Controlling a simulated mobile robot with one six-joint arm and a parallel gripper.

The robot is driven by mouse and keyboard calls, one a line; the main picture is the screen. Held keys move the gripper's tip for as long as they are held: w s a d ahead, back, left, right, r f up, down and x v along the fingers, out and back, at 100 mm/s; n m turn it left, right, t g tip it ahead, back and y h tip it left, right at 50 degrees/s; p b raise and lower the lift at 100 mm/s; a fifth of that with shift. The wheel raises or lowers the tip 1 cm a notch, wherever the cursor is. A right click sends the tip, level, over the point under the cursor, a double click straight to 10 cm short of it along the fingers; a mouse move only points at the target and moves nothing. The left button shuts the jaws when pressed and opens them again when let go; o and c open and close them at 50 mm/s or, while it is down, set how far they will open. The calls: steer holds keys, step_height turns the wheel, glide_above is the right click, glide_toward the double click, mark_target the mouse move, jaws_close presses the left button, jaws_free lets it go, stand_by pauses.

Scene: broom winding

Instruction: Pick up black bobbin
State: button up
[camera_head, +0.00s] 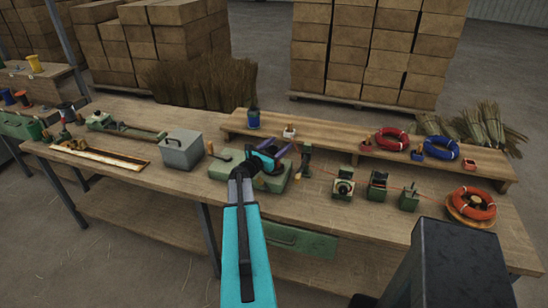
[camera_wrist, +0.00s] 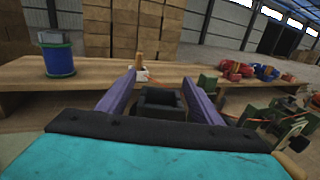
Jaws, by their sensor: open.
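My gripper (camera_head: 281,150) is over the green machine (camera_head: 250,172) in the middle of the bench. In the wrist view its two purple fingers (camera_wrist: 160,88) are spread apart. A dark, blocky shape (camera_wrist: 160,103) shows between them; I cannot tell whether it is the black bobbin or another part. No clearly recognizable black bobbin stands out in either view. A blue spool (camera_head: 253,118) stands at the left end of the raised shelf, and it also shows in the wrist view (camera_wrist: 59,60). A small white pot (camera_head: 289,132) stands on the shelf beyond the fingers.
A grey box (camera_head: 181,150) stands left of the green machine. Small green devices (camera_head: 343,188) stand to the right along an orange line. Orange-red coils (camera_head: 391,138) and a blue coil (camera_head: 441,148) lie on the shelf. Bare bench (camera_head: 300,208) shows in front.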

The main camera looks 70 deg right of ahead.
stand_by(0.3)
steer(key=c, duration=1.2)
steer(key=shift+o, duration=0.2)
steer(key=shift+r, duration=0.2)
steer(key=s+a+r+b, duration=0.2)
steer(key=a, duration=0.4)
steer(key=s+a+r+b, duration=0.1)
steer(key=s+a+r, duration=0.1)
steer(key=a, duration=0.4)
steer(key=shift+s+a+r+b, duration=0.3)
steer(key=shift+s+r+b, duration=0.05)
steer(key=shift+s, duration=0.1)
steer(key=shift+s+a+p, duration=0.15)
steer(key=shift+a+p, duration=0.1)
steer(key=shift+p, duration=0.95)
steer(key=shift+a+r+p, duration=0.1)
steer(key=shift+a+p, duration=0.1)
steer(key=shift+p, duration=0.6)
steer(key=shift+s+a+p, duration=0.2)
steer(key=shift+a+p, duration=0.15)
steer(key=shift+p, duration=0.7)
